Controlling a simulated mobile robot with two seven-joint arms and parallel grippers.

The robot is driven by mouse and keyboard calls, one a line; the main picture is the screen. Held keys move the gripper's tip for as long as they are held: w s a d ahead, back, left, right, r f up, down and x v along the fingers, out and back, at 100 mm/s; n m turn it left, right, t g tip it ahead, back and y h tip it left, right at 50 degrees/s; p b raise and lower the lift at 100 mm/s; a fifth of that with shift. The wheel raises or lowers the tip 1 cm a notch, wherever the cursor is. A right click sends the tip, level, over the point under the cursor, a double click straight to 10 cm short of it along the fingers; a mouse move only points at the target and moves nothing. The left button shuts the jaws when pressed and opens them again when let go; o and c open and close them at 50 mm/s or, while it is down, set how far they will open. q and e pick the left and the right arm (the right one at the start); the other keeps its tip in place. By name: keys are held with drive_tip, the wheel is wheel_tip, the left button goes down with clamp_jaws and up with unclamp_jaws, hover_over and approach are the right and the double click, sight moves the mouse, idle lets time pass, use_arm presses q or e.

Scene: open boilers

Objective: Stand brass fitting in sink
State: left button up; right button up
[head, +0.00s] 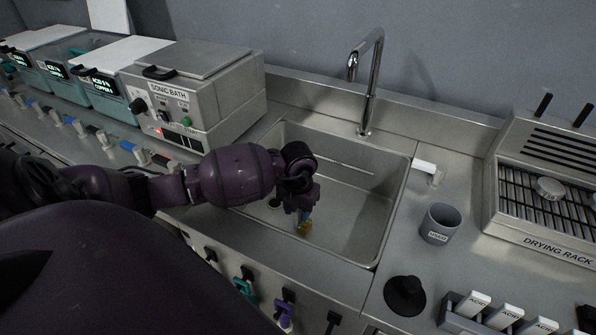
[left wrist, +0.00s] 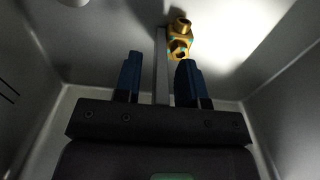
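The brass fitting (head: 304,228), gold with teal-green patches, is inside the steel sink (head: 345,215) near its front wall. In the left wrist view the fitting (left wrist: 180,38) is just beyond the tip of the right-hand finger, not between the fingers. I cannot tell for sure whether it stands upright or lies. My left gripper (head: 304,214) reaches down into the sink, close above the fitting. My right gripper is not in view.
The faucet (head: 368,80) rises behind the sink. The sonic bath (head: 190,90) stands left of it. A grey cup (head: 440,223), a black round stopper (head: 405,296) and the drying rack (head: 550,180) are to the right. Most of the sink floor is clear.

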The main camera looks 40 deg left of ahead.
use_arm(q)
drive_tip(key=shift+r, duration=0.25)
wheel_tip(320, 180, up, 11)
drive_tip(key=shift+f+p, duration=0.15)
drive_tip(key=shift+p, duration=0.6)
drive_tip(key=shift+r, duration=0.55)
